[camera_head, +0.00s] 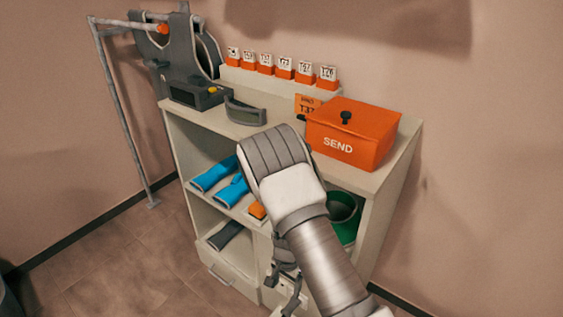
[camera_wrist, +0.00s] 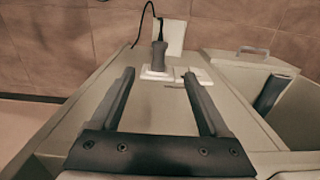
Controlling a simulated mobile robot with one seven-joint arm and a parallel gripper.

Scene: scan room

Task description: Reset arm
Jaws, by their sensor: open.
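My arm reaches forward from the bottom right in the head view, with its large grey and white joint in front of the cabinet. My gripper (camera_head: 286,288) hangs low beside the cabinet's front, partly hidden by the arm. In the wrist view my gripper (camera_wrist: 159,72) has its two dark fingers wide apart, with nothing held between them. Beyond the fingertips, a grey handheld device (camera_wrist: 158,55) with a black cable stands in a white base on a pale surface.
An orange SEND box (camera_head: 345,140) and a row of tagged orange holders (camera_head: 284,71) stand on the cabinet top (camera_head: 215,117). Blue gloves (camera_head: 213,173) and a green bin (camera_head: 342,212) sit below. A metal rack (camera_head: 118,110) stands left. Open floor (camera_head: 110,270) lies front left.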

